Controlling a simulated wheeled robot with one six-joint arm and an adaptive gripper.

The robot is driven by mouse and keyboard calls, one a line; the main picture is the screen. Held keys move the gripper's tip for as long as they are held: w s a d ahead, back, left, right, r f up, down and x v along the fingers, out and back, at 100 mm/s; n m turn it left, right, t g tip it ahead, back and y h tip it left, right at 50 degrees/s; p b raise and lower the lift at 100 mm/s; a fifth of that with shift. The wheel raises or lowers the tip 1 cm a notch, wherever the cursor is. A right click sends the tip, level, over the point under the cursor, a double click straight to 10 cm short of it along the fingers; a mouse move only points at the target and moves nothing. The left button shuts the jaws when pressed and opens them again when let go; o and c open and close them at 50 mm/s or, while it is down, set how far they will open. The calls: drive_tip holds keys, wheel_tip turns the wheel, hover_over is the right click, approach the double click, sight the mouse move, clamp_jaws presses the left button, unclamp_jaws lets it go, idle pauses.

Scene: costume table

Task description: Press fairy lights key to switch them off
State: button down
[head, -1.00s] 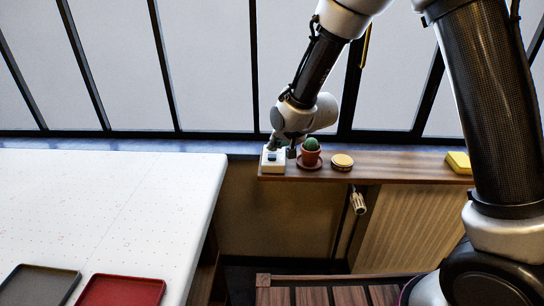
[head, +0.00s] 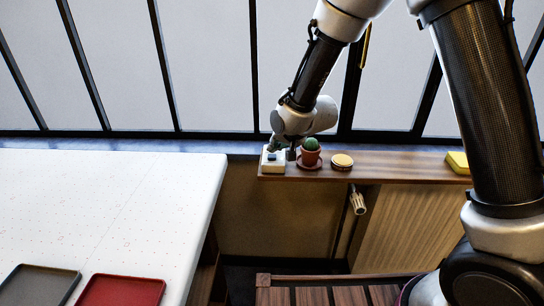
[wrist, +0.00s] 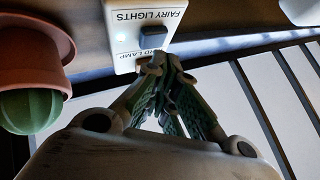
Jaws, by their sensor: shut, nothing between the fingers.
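The white switch box (head: 274,166) sits at the left end of the wooden shelf. In the wrist view the box (wrist: 124,62) shows upside down, with the label "FAIRY LIGHTS" above a dark blue key (wrist: 152,37). A second label, partly covered, ends in "ND LAMP". My gripper (wrist: 160,62) is shut and empty. Its fingertips appear over the lower edge of the box, beside the second label and apart from the fairy lights key in the picture. I cannot tell whether they touch the box.
A potted cactus (head: 311,152) stands right beside the box; it also shows in the wrist view (wrist: 28,108). A round yellow-topped tin (head: 342,162) and a yellow block (head: 458,162) are farther right on the shelf (head: 400,167). The window lies behind.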

sight(275, 155)
drive_tip(key=shift+f, duration=0.15)
idle(0.4)
drive_tip(key=shift+f, duration=0.3)
drive_tip(key=shift+f, duration=0.25)
idle(0.5)
drive_tip(key=shift+r, duration=0.7)
drive_tip(key=shift+r, duration=0.15)
wheel_tip(275, 155, up, 6)
drive_tip(key=shift+f, duration=0.1)
idle(0.4)
